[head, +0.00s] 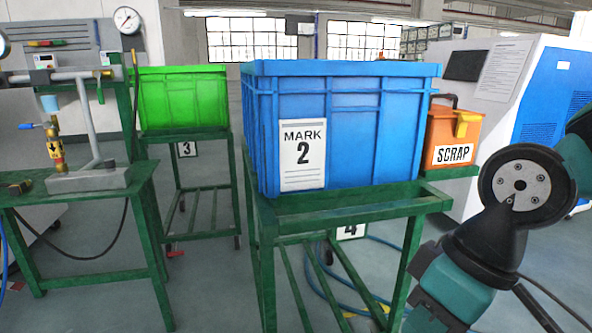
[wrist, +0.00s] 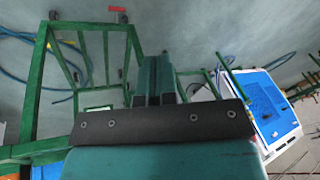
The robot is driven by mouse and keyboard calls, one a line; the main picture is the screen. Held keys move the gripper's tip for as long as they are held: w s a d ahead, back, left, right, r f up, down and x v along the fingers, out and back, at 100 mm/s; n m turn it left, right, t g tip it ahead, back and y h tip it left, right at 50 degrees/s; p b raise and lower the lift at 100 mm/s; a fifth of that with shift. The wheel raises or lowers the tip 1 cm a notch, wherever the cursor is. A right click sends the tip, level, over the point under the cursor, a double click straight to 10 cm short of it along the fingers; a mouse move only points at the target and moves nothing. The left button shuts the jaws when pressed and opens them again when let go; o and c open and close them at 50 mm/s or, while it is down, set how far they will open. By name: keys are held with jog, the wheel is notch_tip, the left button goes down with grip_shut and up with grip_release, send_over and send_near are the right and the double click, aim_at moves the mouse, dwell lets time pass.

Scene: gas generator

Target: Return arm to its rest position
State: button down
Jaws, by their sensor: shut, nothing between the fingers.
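My arm (head: 475,250) shows at the right edge of the head view, folded beside the green stand with the blue bin. My gripper is not visible in the head view. In the wrist view my gripper (wrist: 157,78) points up the picture from a dark bracket with several screws. Its two fingers are shut together with nothing between them. Grey floor lies beyond the fingertips.
A blue bin (head: 345,130) marked 2 stands on a green stand (head: 345,205). A green bin (head: 184,98) stands further back. An orange SCRAP box (head: 452,135) is near my arm. A green workbench (head: 85,205) with pipe fittings is left. Blue hose (head: 325,285) lies on the floor.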

jog(key=s+d+r+m, duration=0.1)
jog(key=s+r, duration=0.1)
jog(key=s, duration=0.2)
notch_tip(320, 180, up, 38)
jog(key=p, duration=3.8)
